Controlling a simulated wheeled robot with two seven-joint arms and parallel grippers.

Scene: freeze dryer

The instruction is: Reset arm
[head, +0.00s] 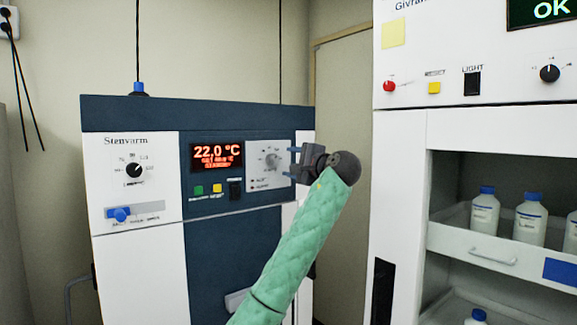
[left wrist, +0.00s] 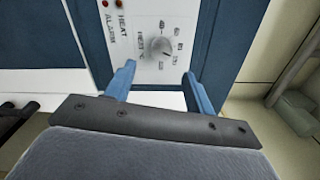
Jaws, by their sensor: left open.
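My left gripper (head: 291,163) is raised in front of the blue and white Stenvarm machine (head: 140,260), by the right side of its control panel. Its two blue fingers are apart and nothing is between them. In the left wrist view the open fingers (left wrist: 160,85) point at the white dial plate (left wrist: 140,45) with a round grey knob (left wrist: 162,46). I cannot tell whether the fingertips touch the panel. My green-sleeved left arm rises from the bottom middle of the head view. My right gripper is not in view.
The display (head: 217,156) reads 22.0 °C. A white cabinet (head: 400,210) stands at the right, with an open shelf (head: 480,245) of white bottles with blue caps (head: 485,212). Between the machines is a beige door (head: 343,110). A handle (head: 236,300) sits low on the Stenvarm machine.

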